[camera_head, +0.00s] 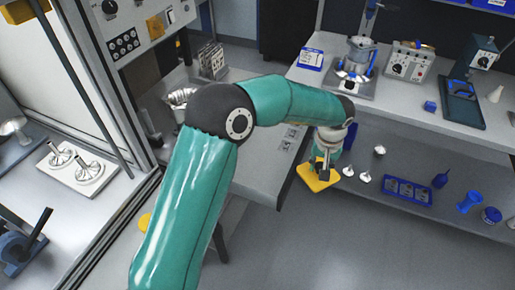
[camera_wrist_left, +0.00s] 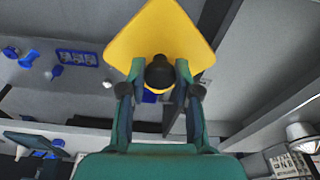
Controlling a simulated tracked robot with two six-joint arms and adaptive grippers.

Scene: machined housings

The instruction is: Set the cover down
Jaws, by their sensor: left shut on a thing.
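The cover is a yellow plate with rounded corners (camera_head: 316,184) and a dark knob. It hangs below my left gripper (camera_head: 325,162), in front of the bench edge and above the floor in the head view. In the left wrist view the yellow cover (camera_wrist_left: 160,28) fills the top middle. The two fingers of my left gripper (camera_wrist_left: 160,80) are shut on its black knob. My right gripper is in neither view.
A grey bench (camera_head: 402,108) holds a metal pot (camera_head: 361,52), a control box (camera_head: 409,62) and a blue-based press (camera_head: 462,100). The lower shelf (camera_head: 400,165) carries a blue tray (camera_head: 408,192), metal funnel-like parts and blue parts. Grey floor (camera_head: 300,245) is clear.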

